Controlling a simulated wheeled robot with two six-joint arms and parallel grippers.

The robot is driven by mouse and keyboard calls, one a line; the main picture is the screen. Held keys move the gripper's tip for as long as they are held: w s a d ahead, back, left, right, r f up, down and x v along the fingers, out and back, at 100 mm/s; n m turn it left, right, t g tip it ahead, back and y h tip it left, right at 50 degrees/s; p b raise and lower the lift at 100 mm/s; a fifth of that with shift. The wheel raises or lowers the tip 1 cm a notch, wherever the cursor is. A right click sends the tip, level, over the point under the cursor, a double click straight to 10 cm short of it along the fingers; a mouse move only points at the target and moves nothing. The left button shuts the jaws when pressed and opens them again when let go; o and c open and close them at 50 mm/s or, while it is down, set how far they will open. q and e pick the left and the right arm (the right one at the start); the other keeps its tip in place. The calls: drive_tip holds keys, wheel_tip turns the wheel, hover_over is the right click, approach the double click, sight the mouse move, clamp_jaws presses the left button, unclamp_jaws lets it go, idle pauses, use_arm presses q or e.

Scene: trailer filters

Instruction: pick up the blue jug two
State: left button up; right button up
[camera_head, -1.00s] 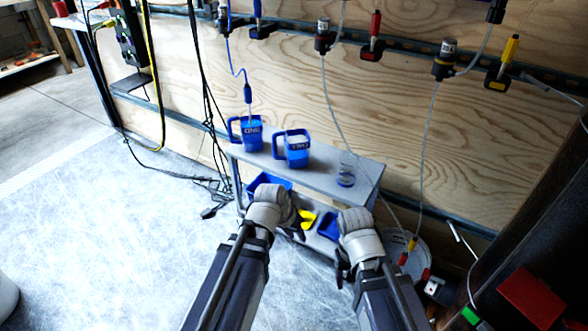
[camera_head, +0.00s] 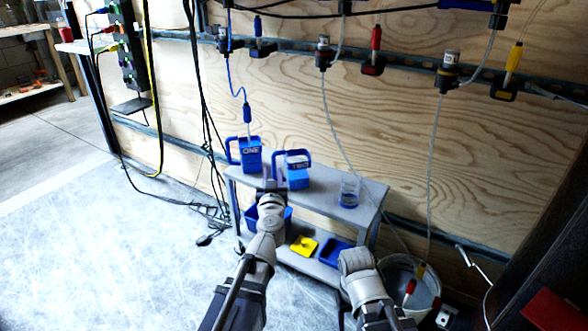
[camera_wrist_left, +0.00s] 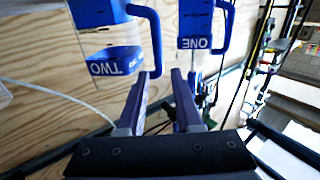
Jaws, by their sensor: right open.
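Blue jug two (camera_head: 298,179), labelled TWO, stands upright on the grey shelf's top, its handle on the left side. In the left wrist view jug two (camera_wrist_left: 115,62) appears upside down at upper left. My left gripper (camera_head: 268,186) is in front of the shelf, close to jug two's handle. In the left wrist view its fingers (camera_wrist_left: 164,76) are apart, with the handle's end near the left fingertip; I cannot tell if they touch. Blue jug one (camera_head: 251,156) stands left of jug two and also shows in the wrist view (camera_wrist_left: 197,28). My right gripper (camera_head: 346,285) is low, before the shelf, its fingers mostly hidden.
A clear cup (camera_head: 349,192) with blue at its base stands right of jug two on the shelf top (camera_head: 322,194). The lower shelf holds blue bins and a yellow item (camera_head: 303,245). Tubes hang from the wall; a white bucket (camera_head: 397,275) stands at right.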

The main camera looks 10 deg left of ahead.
sight(274, 165)
use_arm(q)
drive_tip(key=shift+f+b+x, duration=0.15)
drive_tip(key=shift+x, duration=1.15)
drive_tip(key=shift+f+b+x, duration=0.15)
drive_tip(key=shift+f+x, duration=0.05)
drive_tip(key=shift+x, duration=1.1)
drive_tip(key=shift+f+b+x, duration=0.15)
drive_tip(key=shift+x, duration=1.2)
drive_tip(key=shift+d, duration=0.1)
clamp_jaws()
